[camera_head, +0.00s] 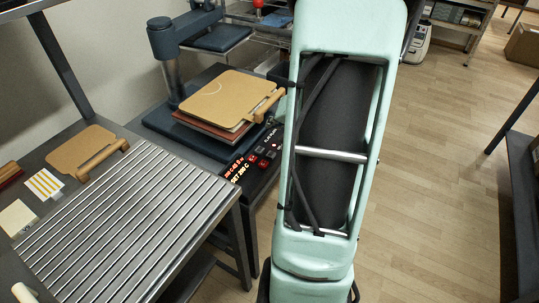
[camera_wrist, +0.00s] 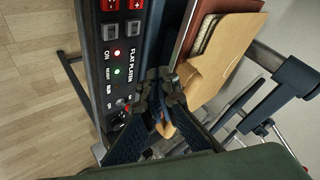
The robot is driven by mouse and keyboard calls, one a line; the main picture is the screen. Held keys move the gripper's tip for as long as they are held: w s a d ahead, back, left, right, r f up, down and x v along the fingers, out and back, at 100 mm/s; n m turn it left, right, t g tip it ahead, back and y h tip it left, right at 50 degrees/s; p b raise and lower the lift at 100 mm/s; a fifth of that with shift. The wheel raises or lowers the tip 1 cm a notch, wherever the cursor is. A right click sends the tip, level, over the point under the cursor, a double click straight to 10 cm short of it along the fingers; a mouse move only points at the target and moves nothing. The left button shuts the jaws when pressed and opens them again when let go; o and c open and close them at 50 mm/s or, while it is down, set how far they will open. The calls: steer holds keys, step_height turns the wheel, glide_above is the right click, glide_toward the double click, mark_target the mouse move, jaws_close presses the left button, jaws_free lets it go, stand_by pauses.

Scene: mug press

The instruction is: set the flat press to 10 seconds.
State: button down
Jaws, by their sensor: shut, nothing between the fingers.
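The flat press (camera_head: 185,128) stands left of my arm in the head view, with a tan board (camera_head: 225,97) on its lower plate. Its control panel (camera_head: 255,158) has lit red displays, too small to read surely. In the wrist view the panel (camera_wrist: 124,62) is labelled FLAT PLATEN. It shows two red buttons marked minus (camera_wrist: 108,5) and plus (camera_wrist: 135,4), grey buttons (camera_wrist: 110,33), a red light and a green light. My gripper (camera_wrist: 160,85) is shut and empty, beside the panel's edge; contact cannot be told. My arm hides it in the head view.
The board's wooden handle (camera_head: 268,104) projects near the panel. The wooden floor to the right is open.

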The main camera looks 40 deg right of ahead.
steer(key=b, duration=0.5)
glide_above(273, 155)
step_height(273, 155, down, 8)
steer(key=shift+r, duration=0.25)
steer(key=shift+a+f+b, duration=0.1)
steer(key=shift+f+b, duration=0.6)
steer(key=shift+b, duration=0.45)
steer(key=shift+f, duration=0.1)
steer(key=shift+f+b, duration=0.3)
steer(key=shift+b, duration=0.5)
steer(key=shift+f+b, duration=0.45)
steer(key=shift+b, duration=0.4)
stand_by(0.7)
steer(key=shift+r, duration=0.1)
steer(key=shift+r+p, duration=0.35)
steer(key=shift+r, duration=0.45)
steer(key=shift+r, duration=0.1)
